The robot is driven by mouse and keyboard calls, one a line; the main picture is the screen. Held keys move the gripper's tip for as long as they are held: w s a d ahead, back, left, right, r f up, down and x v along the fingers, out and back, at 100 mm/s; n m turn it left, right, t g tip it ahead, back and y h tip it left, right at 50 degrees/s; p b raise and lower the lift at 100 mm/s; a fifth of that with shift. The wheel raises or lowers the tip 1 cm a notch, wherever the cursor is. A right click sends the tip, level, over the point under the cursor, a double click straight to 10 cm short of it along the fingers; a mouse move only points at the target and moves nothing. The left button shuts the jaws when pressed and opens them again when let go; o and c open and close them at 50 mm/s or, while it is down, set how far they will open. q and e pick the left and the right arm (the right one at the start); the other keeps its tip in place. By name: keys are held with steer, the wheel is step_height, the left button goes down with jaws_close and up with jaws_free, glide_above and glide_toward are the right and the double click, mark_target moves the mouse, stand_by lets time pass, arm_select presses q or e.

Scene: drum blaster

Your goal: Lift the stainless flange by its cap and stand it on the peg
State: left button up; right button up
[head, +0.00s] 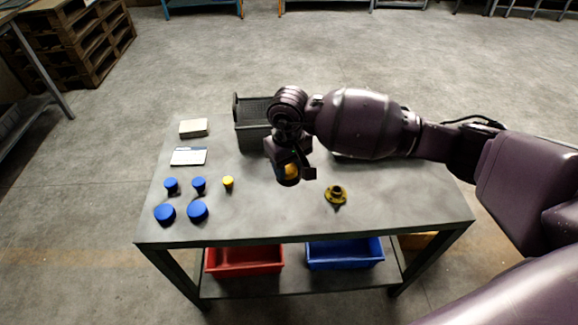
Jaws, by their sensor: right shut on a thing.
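My right gripper (295,174) hangs over the middle of the table, pointing down. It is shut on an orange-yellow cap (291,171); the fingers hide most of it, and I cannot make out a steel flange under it. A yellow flanged piece (336,195) with a dark upright centre stands on the table to the right of the gripper and nearer the front edge. I cannot tell for sure whether that centre is the peg. A small yellow-capped piece (228,183) stands to the left. My left gripper is not in view.
Several blue-capped pieces (197,211) stand at the table's left front. A white card (188,156) and a pale block (193,127) lie behind them. A dark crate (252,139) stands behind the gripper, partly hidden by my arm. The table's right front (420,210) is clear.

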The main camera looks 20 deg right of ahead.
stand_by(0.3)
steer(key=r, duration=0.2)
steer(key=shift+w+r+p, duration=0.2)
steer(key=shift+r+p, duration=0.15)
step_height(320, 180, up, 5)
steer(key=shift+s+a+f+p, duration=0.1)
steer(key=shift+s+f+p, duration=0.1)
steer(key=shift+p, duration=0.4)
steer(key=shift+s+a+f+m, duration=0.1)
steer(key=shift+a+f+m, duration=0.1)
steer(key=shift+m, duration=0.2)
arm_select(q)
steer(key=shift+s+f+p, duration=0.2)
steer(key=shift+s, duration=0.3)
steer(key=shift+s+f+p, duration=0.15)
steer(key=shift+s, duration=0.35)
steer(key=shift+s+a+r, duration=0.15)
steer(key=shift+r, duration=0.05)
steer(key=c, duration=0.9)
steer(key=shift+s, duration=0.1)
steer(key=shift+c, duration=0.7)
arm_select(e)
steer(key=s+d+f+m, duration=0.1)
steer(key=s+d+f, duration=0.3)
steer(key=s+f, duration=0.7)
steer(key=s, duration=0.2)
steer(key=shift+s+d+m, duration=0.15)
steer(key=shift+s+m, duration=0.25)
